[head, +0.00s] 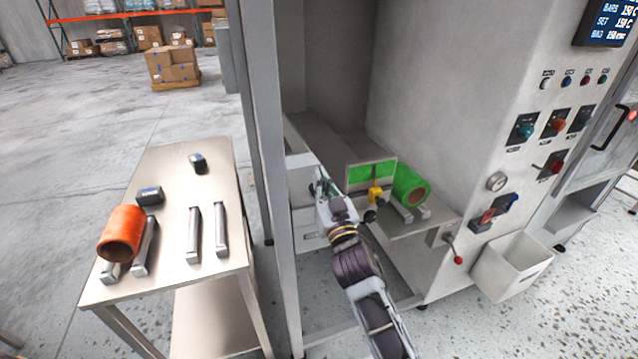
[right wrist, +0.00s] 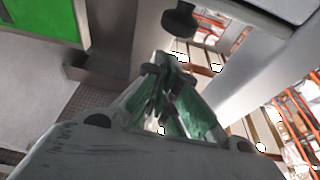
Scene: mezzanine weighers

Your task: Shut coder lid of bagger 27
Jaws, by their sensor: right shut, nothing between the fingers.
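The bagger (head: 430,110) is a tall grey cabinet with an open bay on its left side. In the bay stands an upright grey-framed panel with a green face (head: 371,173); a green panel also shows at the upper left of the right wrist view (right wrist: 40,15). I cannot tell for sure which part is the coder lid. My right gripper (head: 322,183) is inside the bay, left of the green panel, shut and empty. In the right wrist view its fingers (right wrist: 170,75) are together, just below a black knob (right wrist: 180,19). My left gripper is out of view.
A green film roll (head: 410,187) and a yellow part (head: 376,193) are beside the panel. A frame post (head: 262,150) stands left of my arm. A steel table (head: 175,215) holds an orange roll (head: 121,232). A white bin (head: 510,265) hangs at the right.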

